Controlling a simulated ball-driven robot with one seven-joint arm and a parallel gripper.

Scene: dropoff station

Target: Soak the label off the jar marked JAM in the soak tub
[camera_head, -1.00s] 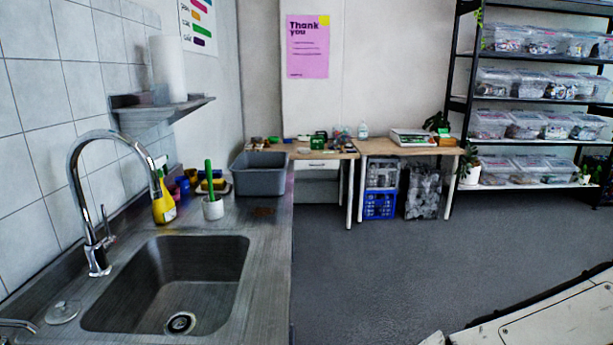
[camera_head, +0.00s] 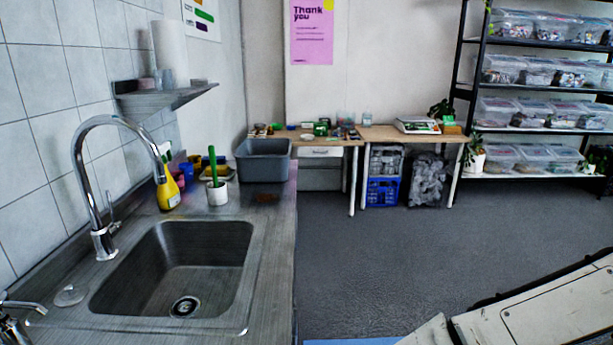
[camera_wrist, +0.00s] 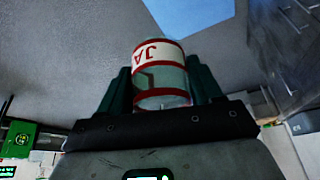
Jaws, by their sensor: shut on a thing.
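In the wrist view a clear jar (camera_wrist: 170,77) with a red-edged white label sits between the dark green fingers of my gripper (camera_wrist: 162,85). The letters "JA" show upside down on the label; the rest of the word is out of sight. My gripper is shut on the jar. Neither the jar nor my gripper shows in the head view. A grey open tub (camera_head: 263,160), which looks like the soak tub, stands at the far end of the steel counter. Its inside bottom is hidden, so I cannot tell whether it holds water.
A sink (camera_head: 180,268) with a tall tap (camera_head: 100,190) is at the near left. A yellow spray bottle (camera_head: 168,187) and a white pot with a green-handled brush (camera_head: 217,190) stand behind it. Wooden tables (camera_head: 400,133) and a shelf rack are farther back. The grey floor (camera_head: 370,255) is clear.

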